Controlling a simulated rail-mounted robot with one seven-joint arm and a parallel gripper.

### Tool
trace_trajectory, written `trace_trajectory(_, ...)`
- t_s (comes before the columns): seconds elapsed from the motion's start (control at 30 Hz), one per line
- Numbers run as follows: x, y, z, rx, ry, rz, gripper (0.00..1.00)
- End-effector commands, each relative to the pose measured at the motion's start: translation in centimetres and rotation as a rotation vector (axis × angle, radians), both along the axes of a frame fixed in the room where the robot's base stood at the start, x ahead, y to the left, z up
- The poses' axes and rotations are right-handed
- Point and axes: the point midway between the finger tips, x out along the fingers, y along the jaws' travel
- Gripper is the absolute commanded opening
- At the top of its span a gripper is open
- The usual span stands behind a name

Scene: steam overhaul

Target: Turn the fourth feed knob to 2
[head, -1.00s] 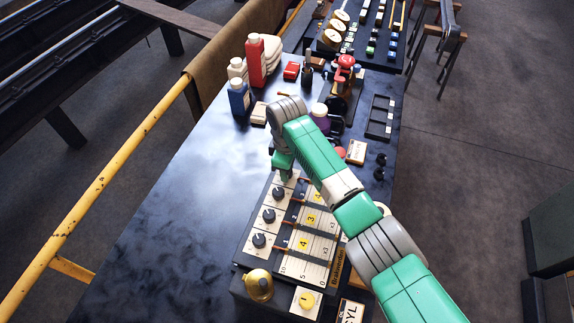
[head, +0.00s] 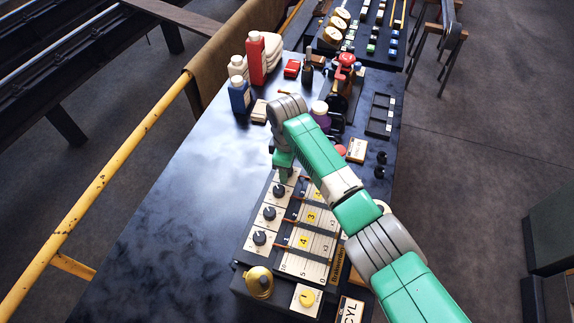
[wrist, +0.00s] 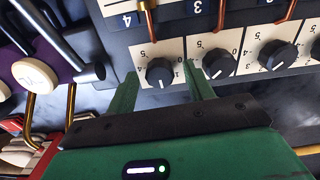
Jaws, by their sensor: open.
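The feed panel (head: 283,266) lies on the dark bench, with a row of black knobs along its left side. Three knobs (head: 279,190) show in the head view; the far end of the row is hidden by my gripper (head: 285,174). In the wrist view, my gripper (wrist: 162,88) is open, its green fingers on either side of the end knob (wrist: 160,72), near a plate marked 4 (wrist: 127,20). I cannot tell whether they touch it. The knob's white pointer mark shows, but its exact setting is too small to read. The right finger is close to the neighbouring knob (wrist: 219,63).
A purple bottle (head: 321,118) stands beyond the panel, near my arm. Red (head: 256,60) and blue (head: 239,97) bottles stand at the back left. A brass dome (head: 259,283) sits at the panel's near end. The bench left of the panel is clear.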

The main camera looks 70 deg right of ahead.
Motion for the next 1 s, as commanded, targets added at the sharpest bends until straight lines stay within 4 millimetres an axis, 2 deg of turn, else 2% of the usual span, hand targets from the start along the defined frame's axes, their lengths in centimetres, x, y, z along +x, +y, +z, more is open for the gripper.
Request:
trace_trajectory(0.13, 0.1, 0.0, 1.7, -0.002, -0.002, 0.000, 0.52)
trace_trajectory(0.33, 0.1, -0.1, 5.8, -0.003, -0.002, 0.000, 0.52)
trace_trajectory(0.47, 0.0, 0.0, 7.4, -0.001, -0.001, 0.001, 0.52)
trace_trajectory(1.0, 0.0, 0.0, 7.8, 0.000, 0.000, 0.000, 0.52)
